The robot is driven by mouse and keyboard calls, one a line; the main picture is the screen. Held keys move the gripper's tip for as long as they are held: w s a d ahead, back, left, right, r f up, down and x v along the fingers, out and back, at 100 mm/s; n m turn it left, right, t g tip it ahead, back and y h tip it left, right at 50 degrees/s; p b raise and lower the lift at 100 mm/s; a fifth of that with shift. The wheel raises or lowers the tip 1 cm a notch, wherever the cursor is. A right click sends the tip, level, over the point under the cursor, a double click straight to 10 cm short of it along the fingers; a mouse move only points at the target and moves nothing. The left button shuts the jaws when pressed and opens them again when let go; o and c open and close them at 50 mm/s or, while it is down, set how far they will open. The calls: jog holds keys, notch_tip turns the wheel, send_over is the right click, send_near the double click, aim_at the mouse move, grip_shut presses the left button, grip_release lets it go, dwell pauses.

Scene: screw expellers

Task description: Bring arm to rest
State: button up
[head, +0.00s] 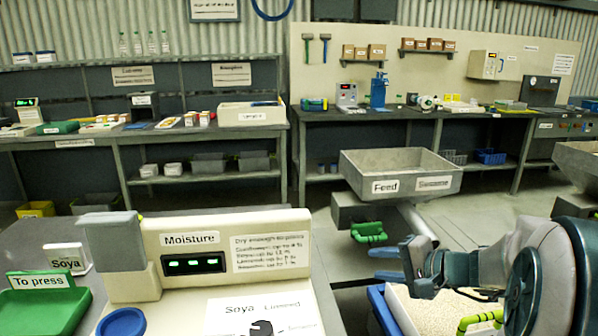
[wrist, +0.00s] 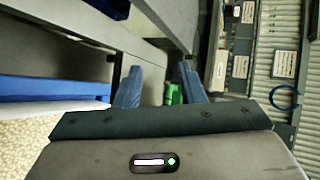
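My gripper (head: 382,264) is at the right of the head view, at the end of my bent arm. Its two blue fingers are apart with nothing between them. In the wrist view my gripper (wrist: 158,82) also shows both fingers spread and empty. It is held in the air in front of the grey Feed hopper (head: 369,185), near a green handle (head: 368,232) below that hopper. A green thing (wrist: 173,94) shows beyond the fingers in the wrist view.
A blue-rimmed bin of pale material (head: 438,312) lies below my arm. The moisture meter (head: 189,240) stands on the front bench, with a green To press tray (head: 40,312) at left. Workbenches (head: 400,115) line the back. Open floor (head: 500,205) lies right of the hopper.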

jog(key=s+a+r+n+g+p, duration=0.3)
jog(key=s+a+r+g+p, duration=0.1)
jog(key=s+a, duration=0.2)
jog(key=s+d+r+n+g+h+p, duration=0.1)
jog(key=s+r+n+g+h+p, duration=0.1)
jog(key=s+r+n+h+p, duration=0.4)
jog(key=s+r+h+p, duration=0.3)
jog(key=s+p, duration=0.4)
jog(key=s, duration=0.1)
jog(key=shift+d+r+n+g+p, duration=0.2)
jog(key=shift+d+n+g+p, duration=0.05)
jog(key=shift+n+g+p, duration=0.05)
